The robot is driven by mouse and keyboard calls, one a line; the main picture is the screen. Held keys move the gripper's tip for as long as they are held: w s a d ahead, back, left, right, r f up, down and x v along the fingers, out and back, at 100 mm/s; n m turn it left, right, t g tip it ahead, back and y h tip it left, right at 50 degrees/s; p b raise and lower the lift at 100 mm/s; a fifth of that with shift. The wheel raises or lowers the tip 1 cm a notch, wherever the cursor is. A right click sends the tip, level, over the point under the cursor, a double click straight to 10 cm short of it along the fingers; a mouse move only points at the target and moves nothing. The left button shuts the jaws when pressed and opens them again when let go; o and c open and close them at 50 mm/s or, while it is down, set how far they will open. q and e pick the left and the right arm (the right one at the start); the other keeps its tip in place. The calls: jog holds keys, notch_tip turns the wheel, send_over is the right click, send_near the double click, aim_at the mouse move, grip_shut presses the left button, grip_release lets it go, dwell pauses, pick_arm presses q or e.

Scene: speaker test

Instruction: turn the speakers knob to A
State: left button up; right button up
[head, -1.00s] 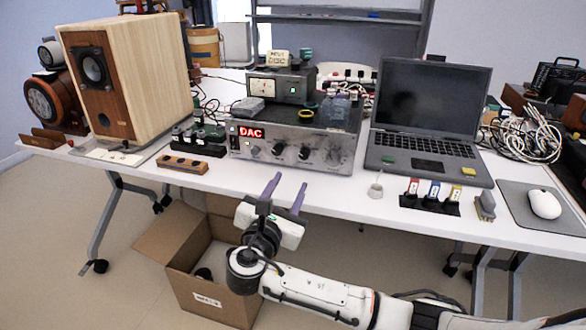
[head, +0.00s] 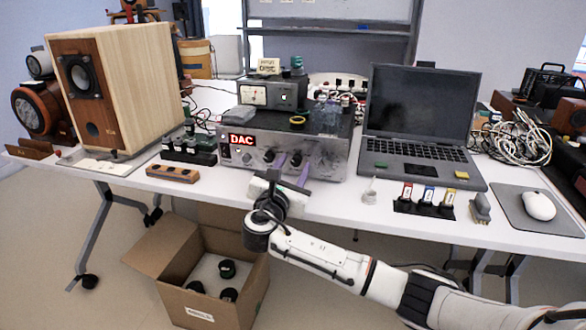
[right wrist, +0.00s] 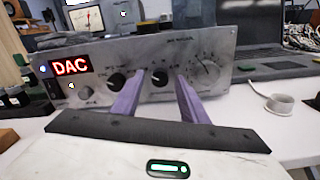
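The silver amplifier (head: 232,160) stands on the table with a lit red DAC display (head: 241,140). Its front has two dark knobs and a large silver dial (right wrist: 205,71). One dark knob (right wrist: 117,81) is left of my fingers in the right wrist view. The other, middle dark knob (right wrist: 159,76) shows between the fingertips; the small lettering is too blurred to tell which is the speakers knob. My right gripper (right wrist: 159,84) has two purple fingers spread apart, one on each side of the middle knob. Contact cannot be told. In the head view the right gripper (head: 291,164) reaches the amplifier's front. My left gripper is out of view.
A wooden speaker (head: 140,85) stands at left and an open laptop (head: 420,105) at right. A wooden block (head: 172,173) and a small pale stand (head: 369,192) lie near the front edge. An open cardboard box (head: 215,308) is on the floor below my arm.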

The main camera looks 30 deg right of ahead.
grip_shut()
jog(key=m, duration=0.3)
jog(key=shift+f, duration=0.1)
jog(key=m, duration=0.3)
jog(key=shift+m, duration=0.8)
